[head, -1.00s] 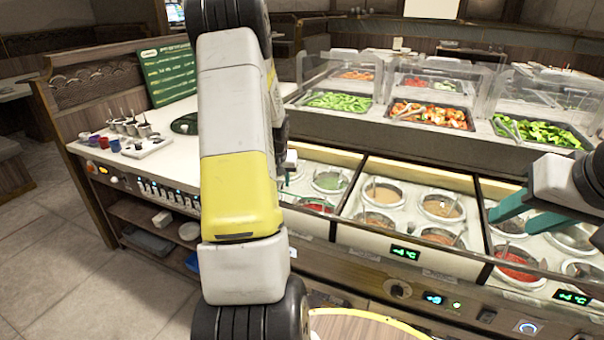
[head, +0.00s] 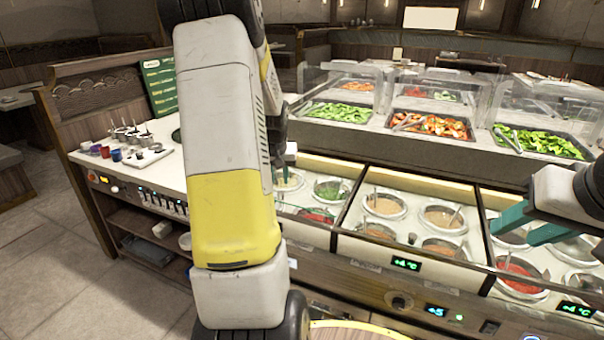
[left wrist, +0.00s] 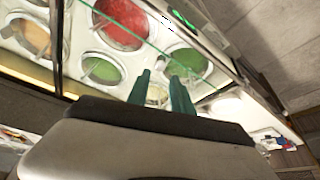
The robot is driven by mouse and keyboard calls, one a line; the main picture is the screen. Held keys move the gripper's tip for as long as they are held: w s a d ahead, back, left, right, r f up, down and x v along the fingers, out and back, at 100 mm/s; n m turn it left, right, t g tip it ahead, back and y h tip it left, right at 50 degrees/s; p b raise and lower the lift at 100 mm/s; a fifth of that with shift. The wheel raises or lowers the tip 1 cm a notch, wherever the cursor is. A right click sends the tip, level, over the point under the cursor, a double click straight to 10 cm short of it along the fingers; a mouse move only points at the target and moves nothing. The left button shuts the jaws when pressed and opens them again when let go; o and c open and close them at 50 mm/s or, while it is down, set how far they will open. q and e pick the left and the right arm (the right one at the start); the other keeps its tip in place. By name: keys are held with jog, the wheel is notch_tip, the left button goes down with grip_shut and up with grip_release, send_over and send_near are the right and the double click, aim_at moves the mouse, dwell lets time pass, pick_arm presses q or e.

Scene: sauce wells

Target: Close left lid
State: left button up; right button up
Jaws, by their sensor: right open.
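The left sauce well (head: 317,217) shows in the head view to the right of my left arm, with red, green and pale sauces in round pots. I cannot make out its lid clearly. In the left wrist view, a thin greenish edge (left wrist: 150,42), perhaps glass, runs across the pots. My left gripper (left wrist: 162,76) has its two teal fingers apart above the well, near a green sauce pot (left wrist: 187,65); contact with the edge cannot be told. My right gripper (head: 528,228) is open and empty over the right well.
The middle well (head: 350,246) holds several sauce pots. Behind stand salad trays (head: 430,125) under clear guards (head: 445,88). A counter (head: 118,170) with small cups lies at the left. The wooden front ledge with temperature displays (head: 406,264) runs along the near side.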

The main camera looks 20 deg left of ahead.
pick_arm(q)
jog(key=w, duration=0.1)
jog(key=w+a+r+m, duration=0.1)
jog(key=w, duration=0.1)
jog(key=w+a+r+m+h, duration=0.1)
jog(key=w, duration=0.1)
jog(key=shift+w+r, duration=0.2)
grip_shut()
send_near(285, 191)
jog(key=shift+m+g, duration=0.3)
jog(key=w+f, duration=0.4)
jog(key=shift+w+a+f, duration=0.2)
jog(key=shift+w+a, duration=0.1)
jog(key=shift+a, duration=0.1)
jog(key=s, duration=0.2)
jog(key=shift+s+d+f, duration=0.15)
jog(key=shift+s+f, duration=0.05)
jog(key=shift+s, duration=0.15)
jog(key=shift+s+d, duration=0.15)
jog(key=shift+s, duration=0.35)
